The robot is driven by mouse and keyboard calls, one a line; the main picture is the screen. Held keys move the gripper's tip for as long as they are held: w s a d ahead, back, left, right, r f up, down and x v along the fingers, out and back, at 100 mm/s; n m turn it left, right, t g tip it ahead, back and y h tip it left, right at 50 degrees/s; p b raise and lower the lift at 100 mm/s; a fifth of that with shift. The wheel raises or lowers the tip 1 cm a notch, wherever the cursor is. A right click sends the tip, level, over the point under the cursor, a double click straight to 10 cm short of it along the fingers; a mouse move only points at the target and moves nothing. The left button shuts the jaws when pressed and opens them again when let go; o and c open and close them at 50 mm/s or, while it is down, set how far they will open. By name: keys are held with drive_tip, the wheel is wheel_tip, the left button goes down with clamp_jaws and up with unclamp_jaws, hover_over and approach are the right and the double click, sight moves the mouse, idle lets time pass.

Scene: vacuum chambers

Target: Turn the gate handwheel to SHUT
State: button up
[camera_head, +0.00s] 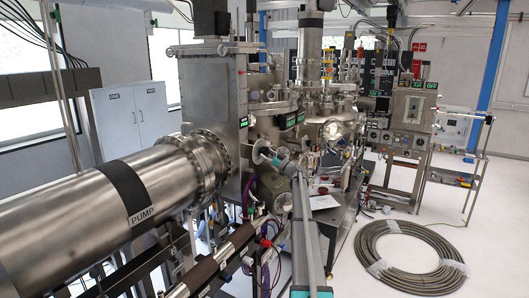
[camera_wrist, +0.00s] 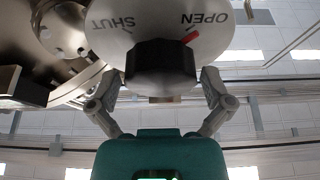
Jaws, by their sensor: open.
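In the wrist view a round pale plate (camera_wrist: 150,20) carries the words SHUT and OPEN, seen upside down. The black gate handwheel (camera_wrist: 160,65) sits in front of it. A red mark (camera_wrist: 191,37) shows at the handwheel's edge beside OPEN. My gripper (camera_wrist: 162,78) is open, with one finger on each side of the handwheel; I cannot tell whether they touch it. Nothing is held. In the head view my gripper (camera_head: 279,162) is small, at the end of my arm, close to a pale disc (camera_head: 263,151) on the chamber side. The lettering is unreadable there.
A large steel cylinder marked PUMP (camera_head: 80,215) fills the left. A tall steel housing (camera_head: 212,100) and chambers (camera_head: 330,110) stand behind my gripper. A coiled hose (camera_head: 410,255) lies on the right floor. Floor between the coil and the machines is partly clear.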

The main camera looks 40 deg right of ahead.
drive_tip(key=shift+w+a+r, duration=0.15)
drive_tip(key=shift+w, duration=0.15)
drive_tip(key=c, duration=0.9)
drive_tip(key=shift+m, duration=0.4)
